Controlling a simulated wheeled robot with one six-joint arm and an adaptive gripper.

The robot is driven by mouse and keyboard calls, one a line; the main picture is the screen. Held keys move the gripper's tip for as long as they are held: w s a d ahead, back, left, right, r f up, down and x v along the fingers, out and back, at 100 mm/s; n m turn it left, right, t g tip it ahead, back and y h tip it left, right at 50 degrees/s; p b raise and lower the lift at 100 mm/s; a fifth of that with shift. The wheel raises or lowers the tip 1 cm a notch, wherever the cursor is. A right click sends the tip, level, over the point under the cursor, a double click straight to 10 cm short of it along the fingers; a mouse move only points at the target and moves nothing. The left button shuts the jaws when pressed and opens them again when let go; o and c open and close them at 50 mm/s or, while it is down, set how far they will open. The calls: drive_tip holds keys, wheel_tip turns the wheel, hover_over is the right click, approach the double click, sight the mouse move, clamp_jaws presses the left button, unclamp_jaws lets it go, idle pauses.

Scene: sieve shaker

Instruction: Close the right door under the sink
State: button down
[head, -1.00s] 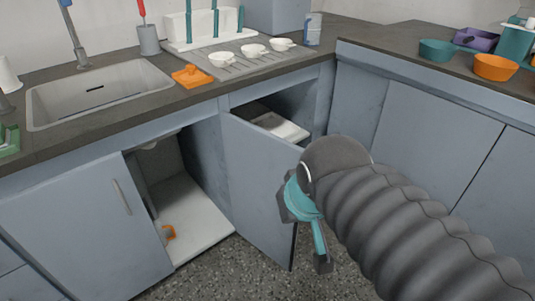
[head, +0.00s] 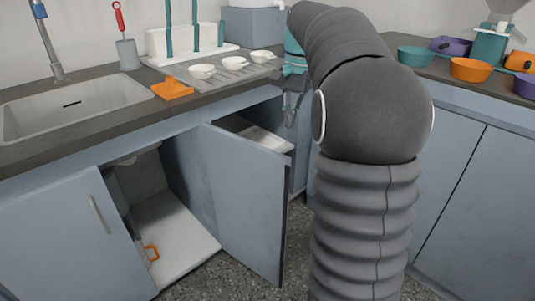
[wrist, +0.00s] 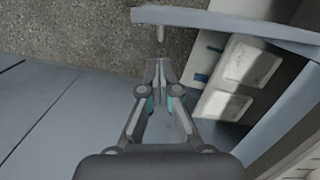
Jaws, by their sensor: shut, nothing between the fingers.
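The right door (head: 245,195) under the sink is a blue-grey panel standing wide open, swung out to the right. Its top edge also shows across the top of the wrist view (wrist: 235,18), with a small handle (wrist: 160,33) on its near side. My gripper (head: 287,118) points down behind and to the right of the door's free edge in the head view, partly hidden by my arm. In the wrist view its fingers (wrist: 164,70) are together and empty, pointing towards the door handle with a gap between.
The left door (head: 60,230) has a bar handle. An orange mug (head: 152,252) is on the white floor of the sink cabinet. A white tray (head: 265,140) sits in the open compartment right of the door. Blue-grey cabinets (head: 450,160) stand at the right.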

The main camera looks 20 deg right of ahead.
sight(283, 159)
drive_tip(key=w+d+f+m, duration=0.1)
drive_tip(key=w+d+f, duration=0.1)
drive_tip(key=d, duration=0.2)
drive_tip(key=shift+g+y, duration=0.3)
drive_tip(key=shift+g, duration=0.1)
drive_tip(key=a+f+b, duration=0.1)
drive_tip(key=f, duration=0.2)
drive_tip(key=s+a+f+b, duration=0.1)
drive_tip(key=a+f, duration=0.1)
drive_tip(key=f, duration=0.1)
drive_tip(key=s+a+f+b, duration=0.1)
drive_tip(key=a+f, duration=0.1)
drive_tip(key=f, duration=0.1)
drive_tip(key=shift+s+f, duration=0.1)
drive_tip(key=shift+f, duration=0.05)
drive_tip(key=shift+s+a, duration=0.3)
drive_tip(key=shift+a, duration=0.15)
drive_tip(key=shift+s+m, duration=0.1)
drive_tip(key=shift+m, duration=0.2)
